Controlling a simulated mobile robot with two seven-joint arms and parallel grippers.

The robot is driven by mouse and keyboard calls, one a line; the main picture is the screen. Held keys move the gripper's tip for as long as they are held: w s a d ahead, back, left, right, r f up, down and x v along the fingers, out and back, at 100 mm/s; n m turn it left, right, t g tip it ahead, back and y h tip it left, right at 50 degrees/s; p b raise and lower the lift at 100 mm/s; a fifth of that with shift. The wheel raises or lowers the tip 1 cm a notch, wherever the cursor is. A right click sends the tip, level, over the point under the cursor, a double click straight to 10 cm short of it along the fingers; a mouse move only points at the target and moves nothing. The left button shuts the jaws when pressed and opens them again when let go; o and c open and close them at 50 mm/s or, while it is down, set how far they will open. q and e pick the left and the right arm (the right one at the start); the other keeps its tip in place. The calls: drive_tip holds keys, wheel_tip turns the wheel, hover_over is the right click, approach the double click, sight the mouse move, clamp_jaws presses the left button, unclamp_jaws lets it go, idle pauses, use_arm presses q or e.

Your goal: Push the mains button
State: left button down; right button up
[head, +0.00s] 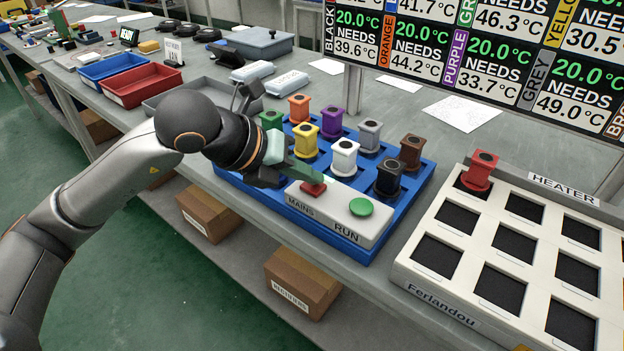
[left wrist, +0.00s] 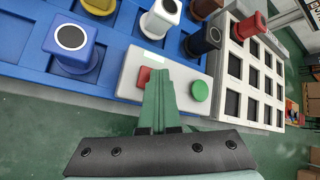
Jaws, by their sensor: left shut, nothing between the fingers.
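The red mains button (head: 312,188) sits on a white control box (head: 300,208) above the label MAINS. A round green button (head: 361,207) sits to its right above the label RUN. My left gripper (head: 320,175) is shut and empty, with its green fingertips just over the red button in the head view. In the left wrist view the fingers (left wrist: 159,76) hide part of the red button (left wrist: 144,77); the green button (left wrist: 200,91) is clear to their right. I cannot tell whether the fingertips touch the button. My right gripper is not in view.
A blue tray (head: 268,207) with several coloured pegged blocks stands right behind the control box. A white heater (head: 439,288) with dark square pads and one red block (head: 481,171) is to the right. A temperature board (head: 480,55) stands at the back.

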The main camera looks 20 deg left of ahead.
sight(308, 189)
use_arm(q)
drive_tip(key=shift+r, duration=0.3)
wheel_tip(308, 189, up, 6)
drive_tip(key=p, duration=0.4)
